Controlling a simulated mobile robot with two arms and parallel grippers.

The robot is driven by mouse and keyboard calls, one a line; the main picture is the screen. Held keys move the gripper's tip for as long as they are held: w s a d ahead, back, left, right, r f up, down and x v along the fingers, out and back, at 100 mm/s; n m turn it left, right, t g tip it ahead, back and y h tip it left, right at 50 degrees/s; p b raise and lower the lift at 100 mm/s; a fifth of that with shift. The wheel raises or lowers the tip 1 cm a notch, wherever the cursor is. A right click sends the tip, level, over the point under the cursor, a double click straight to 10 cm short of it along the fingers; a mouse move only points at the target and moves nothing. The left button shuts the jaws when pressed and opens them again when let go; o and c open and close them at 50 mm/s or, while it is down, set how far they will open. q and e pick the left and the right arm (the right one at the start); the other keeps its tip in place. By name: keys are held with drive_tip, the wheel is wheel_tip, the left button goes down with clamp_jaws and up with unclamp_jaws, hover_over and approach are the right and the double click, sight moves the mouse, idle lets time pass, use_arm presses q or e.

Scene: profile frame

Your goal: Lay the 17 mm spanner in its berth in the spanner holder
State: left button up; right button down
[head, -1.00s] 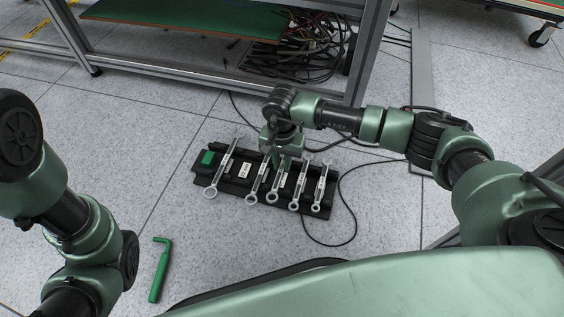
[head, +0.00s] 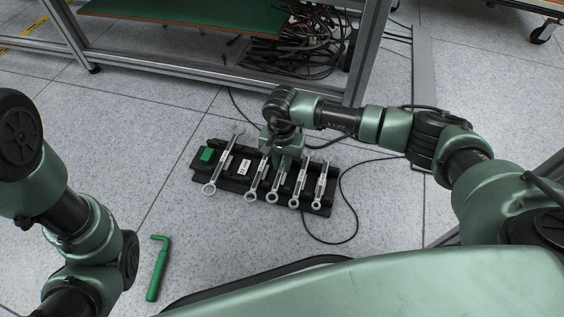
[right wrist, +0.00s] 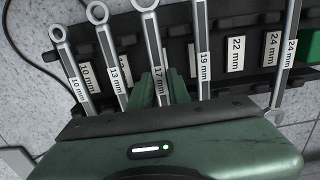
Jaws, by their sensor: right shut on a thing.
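My right gripper (right wrist: 158,88) is shut on the 17 mm spanner (right wrist: 148,35), with the fingers around its shank at the label. In the head view the same spanner (head: 272,196) hangs ring end towards me, between its neighbours. The black spanner holder (head: 232,187) lies on the floor under the right gripper (head: 284,163). The held spanner lines up with the row between the 13 mm spanner (right wrist: 106,45) and 19 mm spanner (right wrist: 200,40). The fingers hide the 17 mm berth, so I cannot tell whether the spanner touches it. My left gripper is out of view.
The 10 mm spanner (right wrist: 70,60) lies at one end of the row. The 24 mm spanner (head: 223,165) lies near a green block (head: 207,155). The 22 mm label (right wrist: 236,54) is uncovered. A green angled tool (head: 158,270), a cable (head: 354,215) and a bench frame (head: 210,80) are nearby.

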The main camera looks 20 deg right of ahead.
sight(282, 167)
drive_tip(key=shift+f+b, duration=0.4)
drive_tip(key=shift+f, duration=0.2)
drive_tip(key=c, duration=1.3)
unclamp_jaws()
drive_tip(key=shift+r, duration=0.1)
drive_tip(key=shift+o, duration=0.2)
wheel_tip(282, 167, up, 8)
drive_tip(key=p, duration=0.5)
drive_tip(key=shift+p, duration=0.35)
